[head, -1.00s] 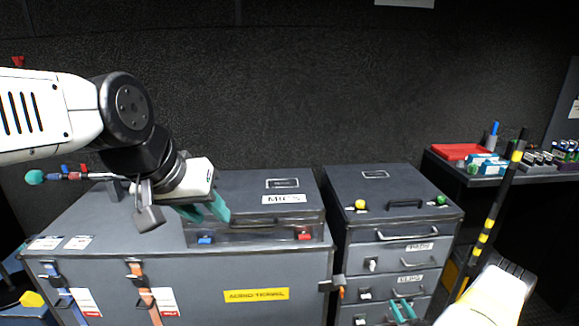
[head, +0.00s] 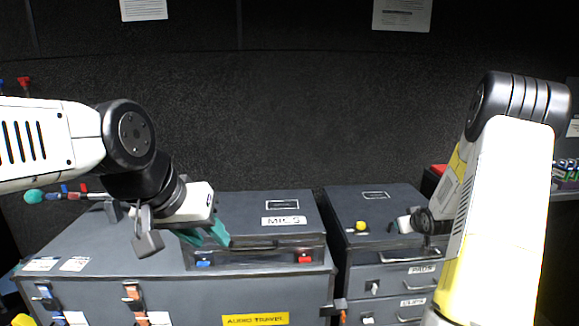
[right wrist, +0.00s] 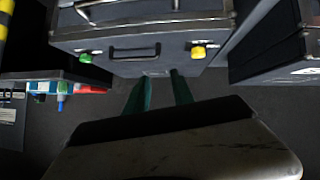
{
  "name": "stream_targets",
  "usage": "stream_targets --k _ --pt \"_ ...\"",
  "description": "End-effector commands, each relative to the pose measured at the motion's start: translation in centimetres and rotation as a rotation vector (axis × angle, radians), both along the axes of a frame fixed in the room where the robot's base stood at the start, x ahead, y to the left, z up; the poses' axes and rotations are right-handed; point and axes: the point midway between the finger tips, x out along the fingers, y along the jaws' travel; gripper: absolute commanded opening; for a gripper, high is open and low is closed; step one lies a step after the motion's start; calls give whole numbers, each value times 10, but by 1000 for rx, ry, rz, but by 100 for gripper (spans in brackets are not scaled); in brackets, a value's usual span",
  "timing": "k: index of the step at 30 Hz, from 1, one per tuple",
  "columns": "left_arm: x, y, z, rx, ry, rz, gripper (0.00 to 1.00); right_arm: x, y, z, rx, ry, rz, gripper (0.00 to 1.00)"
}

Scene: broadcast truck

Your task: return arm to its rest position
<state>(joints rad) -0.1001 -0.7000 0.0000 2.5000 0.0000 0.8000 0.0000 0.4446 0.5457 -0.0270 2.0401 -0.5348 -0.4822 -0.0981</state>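My left gripper (head: 205,236) hangs beside the front left of the MICS case (head: 268,205); its teal fingers look apart, with nothing visible between them. My right arm (head: 497,200) rises large at the right in the head view, elbow high and white forearm in front. Its wrist shows partly over the grey drawer cabinet, and its fingertips are hidden there. In the right wrist view my right gripper (right wrist: 161,82) has two teal fingers apart and empty, pointing toward the drawer cabinet's edge. Any contact there cannot be told.
A large grey AUDIO trunk (head: 110,260) carries the MICS case. The drawer cabinet (head: 345,205) stands to its right, with a yellow knob (head: 361,226) on top. In the right wrist view, a black handle (right wrist: 134,52) lies between green and yellow knobs. A dark wall stands behind.

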Motion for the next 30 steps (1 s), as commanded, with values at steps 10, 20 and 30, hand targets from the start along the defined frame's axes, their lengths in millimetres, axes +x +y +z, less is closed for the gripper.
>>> stream_targets --k 10,20,30 --pt "0 0 0 0 0 0 36 -88 91 145 68 137 -66 29" --pt "0 0 0 0 0 0 36 -239 185 206 219 292 -44 29" --pt "0 0 0 0 0 0 36 -350 235 209 321 418 28 29"
